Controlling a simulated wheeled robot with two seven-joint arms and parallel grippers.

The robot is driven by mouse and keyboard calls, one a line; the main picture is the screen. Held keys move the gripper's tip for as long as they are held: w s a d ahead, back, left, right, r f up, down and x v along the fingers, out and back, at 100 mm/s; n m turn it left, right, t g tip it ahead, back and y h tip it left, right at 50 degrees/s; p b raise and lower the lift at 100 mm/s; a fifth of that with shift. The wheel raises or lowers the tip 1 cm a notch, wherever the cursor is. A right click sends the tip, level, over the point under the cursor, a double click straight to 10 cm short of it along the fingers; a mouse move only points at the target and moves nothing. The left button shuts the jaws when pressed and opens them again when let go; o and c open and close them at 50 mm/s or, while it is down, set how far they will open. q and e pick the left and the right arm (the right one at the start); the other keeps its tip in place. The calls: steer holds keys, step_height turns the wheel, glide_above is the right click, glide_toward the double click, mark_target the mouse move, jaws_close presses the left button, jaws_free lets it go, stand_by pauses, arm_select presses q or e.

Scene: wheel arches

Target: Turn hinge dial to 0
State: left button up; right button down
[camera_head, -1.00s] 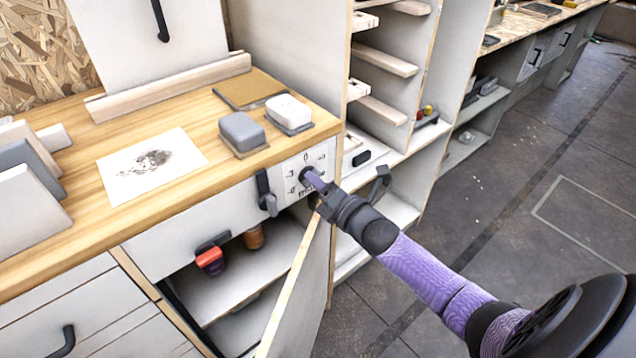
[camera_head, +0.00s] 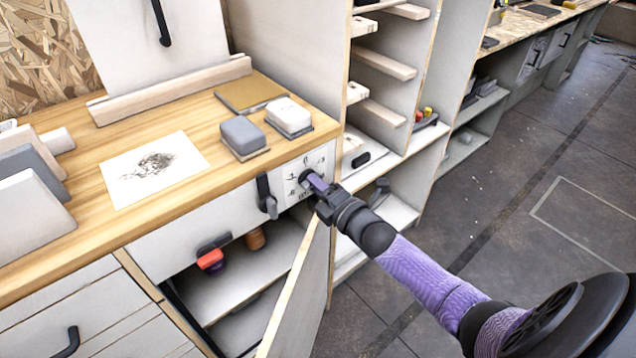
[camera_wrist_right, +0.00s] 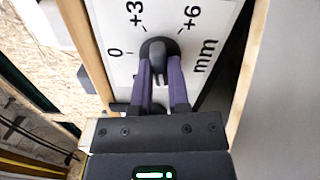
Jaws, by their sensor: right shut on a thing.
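The hinge dial (camera_head: 304,178) is a dark round knob on a white scale plate (camera_head: 290,187) at the right end of the workbench front. In the right wrist view the dial (camera_wrist_right: 158,52) shows with printed marks 0, +3, +6 and "mm"; 0 is to its left. My right gripper (camera_head: 315,183) reaches in from the right. Its purple fingers, also in the wrist view (camera_wrist_right: 160,75), are shut on the dial's dark grip, one on each side. The fingers partly hide the dial, and I cannot tell which mark it points to. My left gripper is not in view.
A cabinet door (camera_head: 297,290) stands open below the dial. A dark handle (camera_head: 266,195) is just left of the scale plate. Grey and white blocks (camera_head: 242,134) rest on the benchtop above. Open shelving (camera_head: 385,62) stands behind to the right.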

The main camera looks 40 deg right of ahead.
steer(key=m+p, duration=0.1)
steer(key=m, duration=0.2)
steer(key=shift+m, duration=0.4)
steer(key=m, duration=0.3)
steer(key=shift+m+p, duration=0.3)
steer(key=shift+m, duration=0.9)
steer(key=m+p, duration=0.1)
steer(key=m, duration=0.5)
steer(key=shift+f, duration=0.1)
steer(key=m, duration=0.3)
steer(key=shift+m, duration=0.9)
steer(key=c, duration=0.6)
jaws_free()
